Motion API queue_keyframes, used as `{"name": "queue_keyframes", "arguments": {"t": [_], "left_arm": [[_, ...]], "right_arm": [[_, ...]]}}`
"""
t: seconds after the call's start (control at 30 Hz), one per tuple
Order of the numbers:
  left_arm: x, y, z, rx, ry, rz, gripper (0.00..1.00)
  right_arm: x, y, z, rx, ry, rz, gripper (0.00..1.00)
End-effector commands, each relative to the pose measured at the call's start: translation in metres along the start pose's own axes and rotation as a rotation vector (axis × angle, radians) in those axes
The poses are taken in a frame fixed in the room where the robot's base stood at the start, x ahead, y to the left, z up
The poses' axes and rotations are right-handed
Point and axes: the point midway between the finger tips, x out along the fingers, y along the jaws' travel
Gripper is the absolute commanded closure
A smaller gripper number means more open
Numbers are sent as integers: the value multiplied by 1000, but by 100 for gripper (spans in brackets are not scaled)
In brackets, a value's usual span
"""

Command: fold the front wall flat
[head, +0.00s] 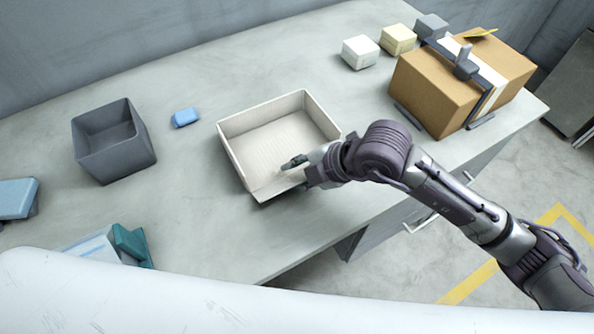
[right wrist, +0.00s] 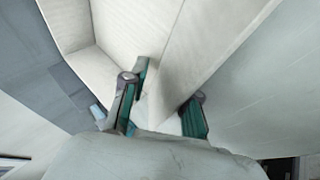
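The open cream box (head: 232,150) sits on the grey table in the middle of the head view. Its front wall (head: 272,190) is partly hidden by my right gripper (head: 300,166). In the right wrist view, the front wall (right wrist: 205,62) runs up between the two dark green-padded fingers of my right gripper (right wrist: 160,108). One finger is on the inner side and the other on the outer side. The fingers are apart, with a gap beside the wall. I cannot tell whether either touches it, or its exact tilt. My left gripper is not in view.
A grey bin (head: 112,150) and a small blue block (head: 185,117) stand left of the box. A strapped brown carton (head: 432,90) and small pale boxes (head: 360,51) stand at the right. A teal item (head: 131,244) lies near the front edge.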

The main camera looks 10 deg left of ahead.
Motion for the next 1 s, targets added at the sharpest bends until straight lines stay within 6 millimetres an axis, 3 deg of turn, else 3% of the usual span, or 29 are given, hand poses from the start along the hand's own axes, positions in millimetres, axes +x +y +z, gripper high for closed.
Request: {"name": "queue_keyframes", "arguments": {"t": [0.23, 0.7, 1.0], "left_arm": [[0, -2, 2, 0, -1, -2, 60], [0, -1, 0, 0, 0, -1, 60], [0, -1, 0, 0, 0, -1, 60]], "right_arm": [[-15, 1, 0, 0, -1, 2, 71], [-105, 0, 1, 0, -2, 1, 71], [-120, 0, 0, 0, 0, -1, 71]]}}
